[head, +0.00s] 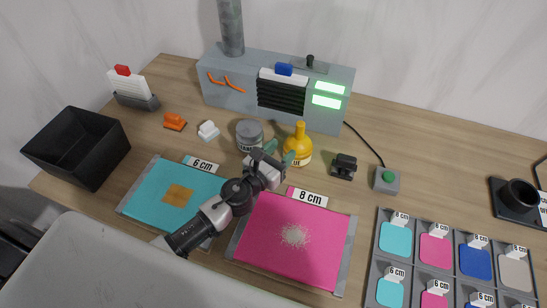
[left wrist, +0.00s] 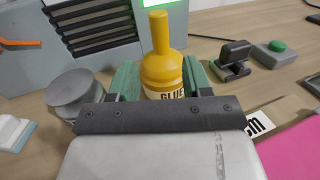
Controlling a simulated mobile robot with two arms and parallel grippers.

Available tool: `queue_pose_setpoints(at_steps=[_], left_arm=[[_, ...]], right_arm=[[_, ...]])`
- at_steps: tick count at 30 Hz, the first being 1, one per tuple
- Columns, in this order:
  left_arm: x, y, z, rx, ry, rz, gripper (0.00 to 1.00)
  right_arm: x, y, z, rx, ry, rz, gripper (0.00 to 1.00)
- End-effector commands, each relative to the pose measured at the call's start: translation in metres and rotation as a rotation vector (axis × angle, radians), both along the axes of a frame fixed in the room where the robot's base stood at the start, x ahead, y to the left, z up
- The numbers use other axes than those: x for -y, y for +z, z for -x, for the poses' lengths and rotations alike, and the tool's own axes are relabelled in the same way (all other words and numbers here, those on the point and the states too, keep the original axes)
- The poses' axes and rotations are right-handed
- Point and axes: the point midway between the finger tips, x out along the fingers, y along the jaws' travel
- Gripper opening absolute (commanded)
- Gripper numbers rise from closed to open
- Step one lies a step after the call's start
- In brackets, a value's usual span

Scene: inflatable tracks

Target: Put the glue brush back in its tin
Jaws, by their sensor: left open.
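The yellow glue container (head: 298,149) stands upright on the bench, with a narrow neck and knob on top. In the left wrist view the glue container (left wrist: 163,65) shows a label reading GLUE. My left gripper (head: 279,151) is open, its green fingers pointing at the container. In the left wrist view my left gripper (left wrist: 160,75) has one finger to each side of it; I cannot tell whether they touch. The container's lower part is hidden behind the gripper body. I cannot make out a separate brush. My right gripper is not in view.
A grey round tin (head: 249,135) stands just left of the glue container. A black dispenser-like object (head: 343,166) and a green-button box (head: 386,180) are to its right. The grey machine (head: 225,90) stands behind. Teal (head: 150,193) and pink (head: 310,245) sheets lie in front.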

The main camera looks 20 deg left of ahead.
Motion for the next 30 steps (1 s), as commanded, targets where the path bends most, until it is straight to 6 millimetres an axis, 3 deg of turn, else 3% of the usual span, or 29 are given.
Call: queue_pose_setpoints(at_steps=[3, 8, 30], left_arm=[[-0.006, -0.002, 0.018, -0.001, -0.001, 0.0, 0.49], [-0.009, 0.0, 0.029, 0.0, 0.0, 0.0, 0.49], [-0.011, 0.001, 0.031, -0.007, 0.013, 0.028, 0.49]], right_arm=[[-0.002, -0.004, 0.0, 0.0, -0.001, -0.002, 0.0], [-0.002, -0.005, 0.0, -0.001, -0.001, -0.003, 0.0], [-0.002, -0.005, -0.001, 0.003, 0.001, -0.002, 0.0]])
